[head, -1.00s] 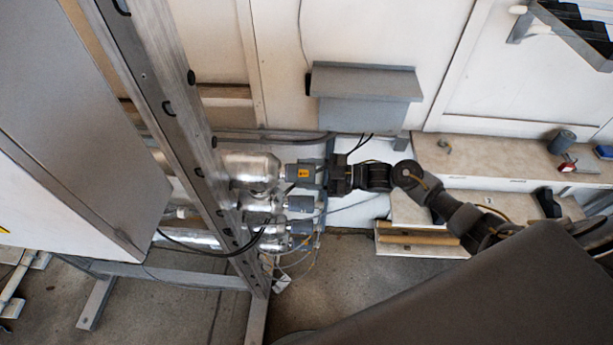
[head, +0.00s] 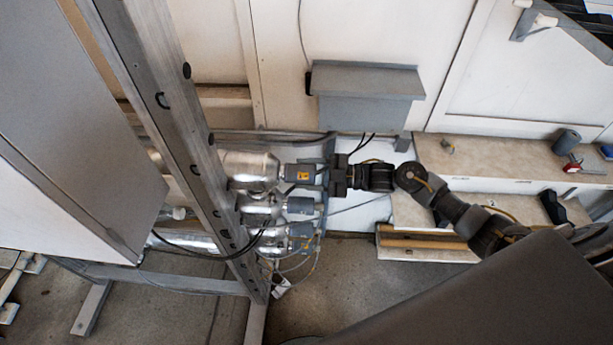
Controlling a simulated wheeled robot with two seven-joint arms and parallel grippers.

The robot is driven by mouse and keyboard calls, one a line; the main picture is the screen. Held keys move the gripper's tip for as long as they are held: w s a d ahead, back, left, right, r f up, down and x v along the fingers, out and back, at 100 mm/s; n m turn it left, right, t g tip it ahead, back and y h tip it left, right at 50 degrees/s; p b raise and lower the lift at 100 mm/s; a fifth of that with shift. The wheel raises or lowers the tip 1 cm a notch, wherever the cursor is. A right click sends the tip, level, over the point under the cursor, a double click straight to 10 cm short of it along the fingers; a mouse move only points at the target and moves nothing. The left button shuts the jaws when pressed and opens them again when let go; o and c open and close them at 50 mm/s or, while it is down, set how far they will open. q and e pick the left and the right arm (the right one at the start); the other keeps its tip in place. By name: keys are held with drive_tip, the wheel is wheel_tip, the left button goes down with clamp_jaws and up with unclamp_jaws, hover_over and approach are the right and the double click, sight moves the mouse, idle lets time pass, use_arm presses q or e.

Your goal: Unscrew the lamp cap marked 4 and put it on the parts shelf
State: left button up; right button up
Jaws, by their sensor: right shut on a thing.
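Several grey lamp caps sit in a column on the right ends of the shiny metal reactor tubes (head: 250,168). The top grey cap (head: 299,173) has an orange label whose mark is too small to read. My right gripper (head: 326,174) comes in from the right and is shut on this top cap, which lines up with its tube end. Two lower caps, a middle one (head: 299,205) and a bottom one (head: 300,230), are clear of the gripper. A pale shelf (head: 510,160) stands at the right; I cannot tell if it is the parts shelf. My left gripper is out of view.
A slanted metal post (head: 190,130) stands left of the caps. Cables (head: 318,255) hang around the lower caps. A grey box (head: 368,95) is on the wall above my right arm. A dark cylinder (head: 565,141) and a red tool (head: 572,167) lie on the shelf.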

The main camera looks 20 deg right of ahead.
drive_tip(key=shift+n+b, duration=0.95)
drive_tip(key=shift+n, duration=0.15)
drive_tip(key=shift+n+b, duration=0.7)
drive_tip(key=shift+b, duration=0.05)
drive_tip(key=shift+d+n+b, duration=0.1)
drive_tip(key=shift+n+b, duration=1.4)
drive_tip(key=shift+b, duration=0.15)
drive_tip(key=shift+n+b, duration=0.5)
drive_tip(key=shift+b, duration=0.05)
drive_tip(key=shift+r, duration=0.1)
